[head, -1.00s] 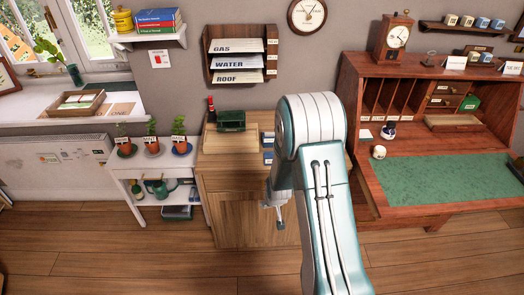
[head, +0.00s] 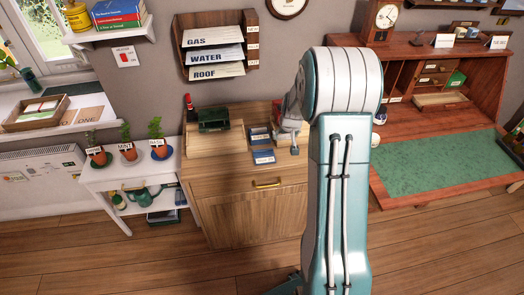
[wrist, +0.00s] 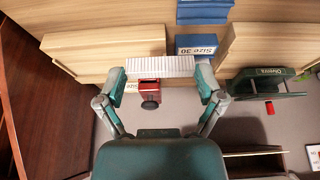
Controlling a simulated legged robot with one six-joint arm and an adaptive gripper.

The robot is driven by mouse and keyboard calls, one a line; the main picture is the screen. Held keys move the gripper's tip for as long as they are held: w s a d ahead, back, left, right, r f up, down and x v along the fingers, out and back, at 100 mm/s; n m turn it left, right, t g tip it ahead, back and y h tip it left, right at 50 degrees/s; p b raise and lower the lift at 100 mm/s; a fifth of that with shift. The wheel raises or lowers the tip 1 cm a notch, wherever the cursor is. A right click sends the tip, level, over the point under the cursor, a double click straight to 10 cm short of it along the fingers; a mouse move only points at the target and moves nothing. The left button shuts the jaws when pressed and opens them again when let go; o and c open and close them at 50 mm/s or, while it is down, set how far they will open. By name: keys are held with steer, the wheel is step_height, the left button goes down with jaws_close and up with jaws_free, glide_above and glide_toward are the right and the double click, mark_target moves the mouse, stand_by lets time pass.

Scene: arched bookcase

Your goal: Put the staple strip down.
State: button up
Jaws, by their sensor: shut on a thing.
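The staple strip (wrist: 160,66) is a pale, finely ridged bar in the wrist view. My gripper (wrist: 165,76) is shut on it, with the strip spanning between its two fingertips. In the head view my gripper (head: 293,147) shows over the right part of the wooden cabinet top (head: 227,177), partly hidden by my arm; the strip cannot be made out there. A red object with a black knob (wrist: 150,93) shows just beyond the strip in the wrist view. I cannot tell the gap between strip and surface.
Blue boxes (head: 263,156) lie on the cabinet top left of my gripper; one reads "Size 30" in the wrist view (wrist: 196,46). A dark green device (head: 213,120) and a red-topped item (head: 190,107) stand further left. A desk (head: 430,182) is at right.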

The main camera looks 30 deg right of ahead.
glide_above(263, 153)
steer(key=s+d, duration=0.1)
steer(key=s, duration=0.1)
step_height(263, 153, down, 6)
steer(key=shift+w+r, duration=0.1)
steer(key=shift+w+a+f, duration=0.25)
steer(key=shift+a+f, duration=0.25)
step_height(263, 153, down, 3)
steer(key=shift+w+a+f, duration=0.1)
steer(key=shift+w+f, duration=0.05)
steer(key=shift+f, duration=0.2)
steer(key=o, duration=0.6)
